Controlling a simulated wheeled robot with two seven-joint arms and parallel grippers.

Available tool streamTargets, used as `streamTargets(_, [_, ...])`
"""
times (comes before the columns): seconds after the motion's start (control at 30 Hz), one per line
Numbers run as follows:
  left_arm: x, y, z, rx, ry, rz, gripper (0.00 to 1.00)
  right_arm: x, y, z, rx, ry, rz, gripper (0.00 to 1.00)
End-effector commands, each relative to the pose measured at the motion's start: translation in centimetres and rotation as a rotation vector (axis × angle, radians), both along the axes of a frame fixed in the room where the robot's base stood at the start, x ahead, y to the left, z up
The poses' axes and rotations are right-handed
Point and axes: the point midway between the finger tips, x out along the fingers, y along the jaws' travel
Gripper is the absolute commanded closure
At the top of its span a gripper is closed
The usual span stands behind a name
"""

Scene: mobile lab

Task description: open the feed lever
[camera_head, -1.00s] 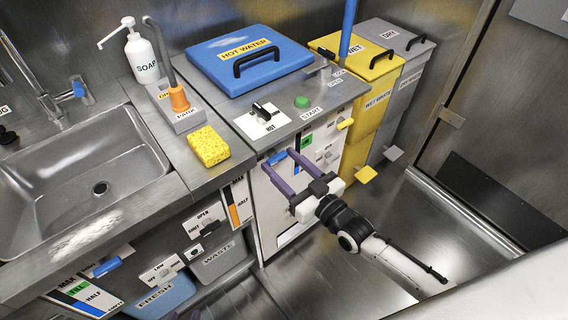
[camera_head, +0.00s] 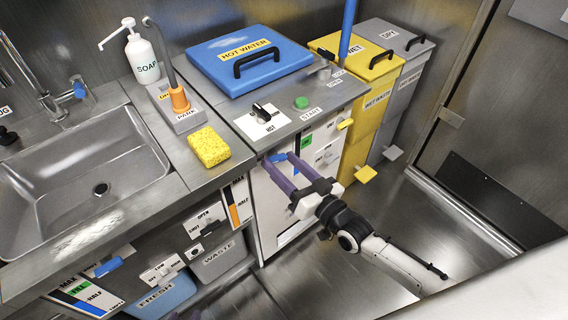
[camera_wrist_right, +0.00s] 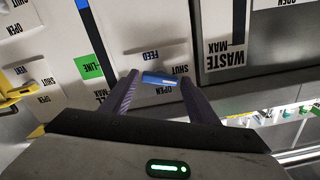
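The feed lever (camera_head: 276,157) is a small blue handle on the white front panel of the hot-water unit. In the right wrist view the feed lever (camera_wrist_right: 161,79) lies roughly level, with the labels FEED, SHUT and OPEN around it. My right gripper (camera_head: 279,160) is open, its two purple fingers reaching to the panel. In the wrist view the right gripper (camera_wrist_right: 159,77) has one fingertip at each side of the lever; whether they touch it I cannot tell.
A yellow lever (camera_head: 345,124) sits on the same panel, further right. The wet waste bin (camera_head: 378,98) and its yellow pedal (camera_head: 366,174) stand right of the unit. A counter with a sink (camera_head: 85,185) is at left. The floor (camera_head: 440,235) at right is clear.

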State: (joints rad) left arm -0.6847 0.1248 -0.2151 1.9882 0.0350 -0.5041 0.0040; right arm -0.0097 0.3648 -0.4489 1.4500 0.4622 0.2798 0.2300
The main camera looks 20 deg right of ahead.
Motion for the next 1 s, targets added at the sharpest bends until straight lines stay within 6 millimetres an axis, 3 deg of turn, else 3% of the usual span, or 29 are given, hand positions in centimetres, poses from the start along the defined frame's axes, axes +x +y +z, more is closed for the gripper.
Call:
streamTargets(0.43, [0.2,0.0,0.4,0.000,-0.007,0.001,0.69,-0.7,-0.3,0.0,-0.002,-0.001,0.000,0.36])
streamTargets(0.8, [0.1,0.1,0.8,-0.001,-0.007,0.003,0.69,-7.2,-2.6,0.0,-0.003,0.003,0.001,0.36])
streamTargets(1.0, [0.0,0.2,0.6,0.001,-0.003,0.002,0.69,-9.3,-3.4,0.0,-0.003,0.001,0.001,0.36])
